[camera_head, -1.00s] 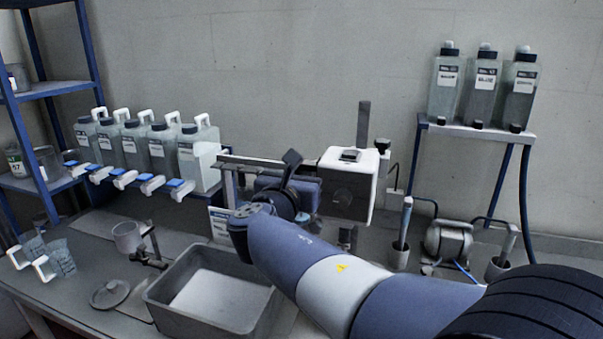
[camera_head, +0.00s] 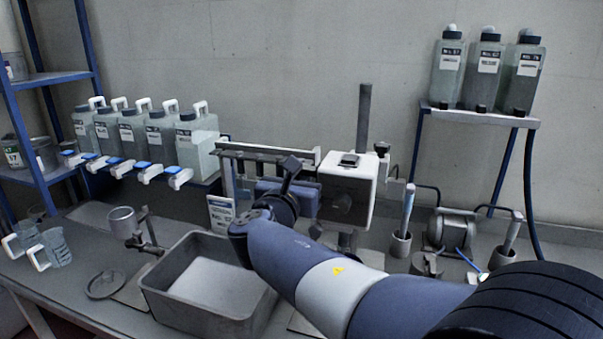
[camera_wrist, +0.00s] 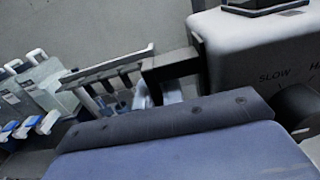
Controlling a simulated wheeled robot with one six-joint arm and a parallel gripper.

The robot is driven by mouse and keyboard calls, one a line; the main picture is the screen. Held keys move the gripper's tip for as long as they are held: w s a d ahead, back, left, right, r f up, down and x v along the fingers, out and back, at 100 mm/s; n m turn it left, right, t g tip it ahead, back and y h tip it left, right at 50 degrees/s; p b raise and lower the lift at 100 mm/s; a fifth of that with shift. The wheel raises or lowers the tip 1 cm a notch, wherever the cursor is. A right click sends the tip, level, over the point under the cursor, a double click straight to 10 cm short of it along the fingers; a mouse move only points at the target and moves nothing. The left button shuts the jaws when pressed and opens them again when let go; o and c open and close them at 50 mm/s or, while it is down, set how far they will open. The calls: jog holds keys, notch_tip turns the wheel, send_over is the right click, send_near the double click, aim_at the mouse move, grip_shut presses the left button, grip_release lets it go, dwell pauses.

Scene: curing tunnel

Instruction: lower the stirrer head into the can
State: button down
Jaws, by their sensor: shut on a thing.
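The stirrer head (camera_head: 346,188) is a white box on an upright dark post (camera_head: 364,118), part of which stands out above it. It also fills the upper right of the wrist view (camera_wrist: 245,50), where the word SLOW shows. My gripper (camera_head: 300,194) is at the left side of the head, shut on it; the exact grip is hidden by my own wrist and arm. The stirrer's shaft and the can below are mostly hidden behind my arm, so I cannot tell how far the shaft is in the can.
A grey tub (camera_head: 208,290) stands in front, left of my arm. A rail (camera_head: 262,152) runs behind my gripper, close to it. Several jugs with taps (camera_head: 160,140) are at the left. A pump (camera_head: 450,228) and bottles on a stand (camera_head: 486,78) are at the right.

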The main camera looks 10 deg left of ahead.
notch_tip(320, 180, down, 9)
jog(key=b, duration=0.5)
jog(key=shift+f, duration=0.15)
jog(key=c, duration=1.7)
grip_release()
jog(key=shift+c, duration=0.2)
jog(key=shift+o, duration=1.1)
jog(key=shift+r, duration=0.2)
jog(key=s+a+b, duration=0.1)
jog(key=s, duration=0.9)
jog(key=shift+s+a, duration=0.25)
jog(key=shift+s, duration=0.15)
